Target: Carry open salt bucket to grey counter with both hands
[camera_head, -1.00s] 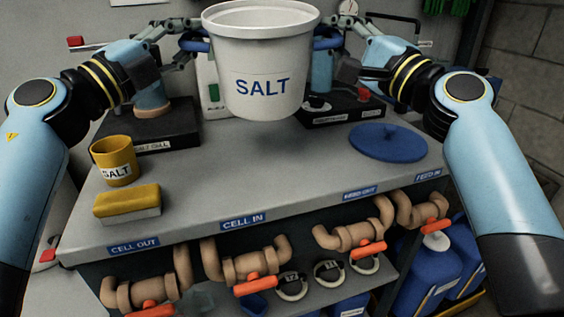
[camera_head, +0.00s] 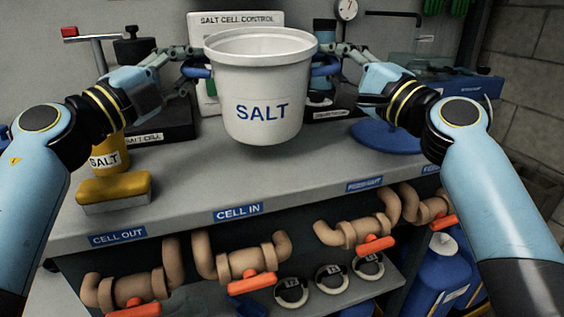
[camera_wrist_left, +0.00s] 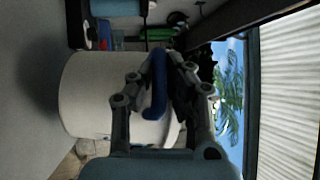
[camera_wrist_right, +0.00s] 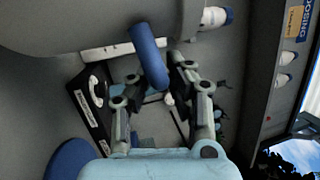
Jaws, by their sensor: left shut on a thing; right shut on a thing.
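The white salt bucket (camera_head: 262,92) is open at the top, marked SALT in blue, and upright between my two grippers. It has a blue handle on each side. My left gripper (camera_head: 186,62) is shut on the left handle (camera_wrist_left: 157,85), which also shows in the left wrist view. My right gripper (camera_head: 338,60) is shut on the right handle (camera_wrist_right: 148,55), which also shows in the right wrist view. The bucket is in front of the grey counter (camera_head: 290,180) in the head view and seems held above it. Its contents are hidden.
A yellow SALT mug (camera_head: 108,156) and a yellow sponge block (camera_head: 115,190) are at the counter's left. A blue lid (camera_head: 388,136) lies at the right. Dark-based devices line the back. The middle front of the counter is clear. Pipes with orange handles (camera_head: 252,285) run below the front edge.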

